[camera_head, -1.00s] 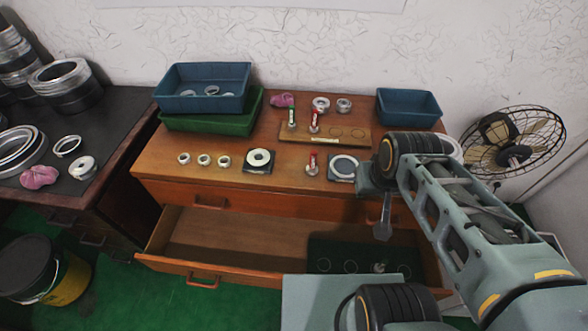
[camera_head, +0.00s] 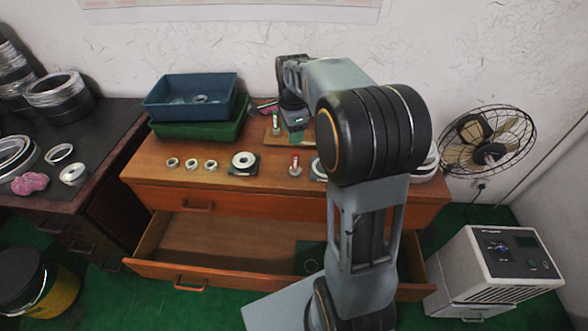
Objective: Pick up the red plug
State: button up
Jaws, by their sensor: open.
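A red-topped plug (camera_head: 295,163) stands upright on the front part of the wooden dresser top, between a ring on a dark square base and a partly hidden ring. My gripper (camera_head: 297,135) points down over the board, just right of the green plug and behind the front red plug. It is open; its fingertips are small and hard to make out. The second red plug on the board is hidden by my gripper and arm.
Several small rings (camera_head: 191,165) lie on the dresser left of a ring on a dark base (camera_head: 244,160). A blue bin (camera_head: 190,107) sits on a green bin (camera_head: 200,130). The upper drawer is shut; the lower drawer (camera_head: 150,269) is open. A fan (camera_head: 489,139) stands right.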

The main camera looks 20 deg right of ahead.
jog(key=w+d+f+m, duration=0.2)
jog(key=w+m, duration=0.1)
jog(key=shift+d+f+m+g, duration=0.1)
jog(key=shift+f+m+g, duration=0.2)
jog(key=shift+f, duration=0.1)
send_over(295, 159)
jog(key=f, duration=0.6)
jog(key=shift+w+d+f, duration=0.15)
jog(key=shift+w+f, duration=0.25)
jog(key=shift+f, duration=3.2)
jog(key=shift+c, duration=0.2)
jog(key=shift+r, duration=0.1)
grip_shut()
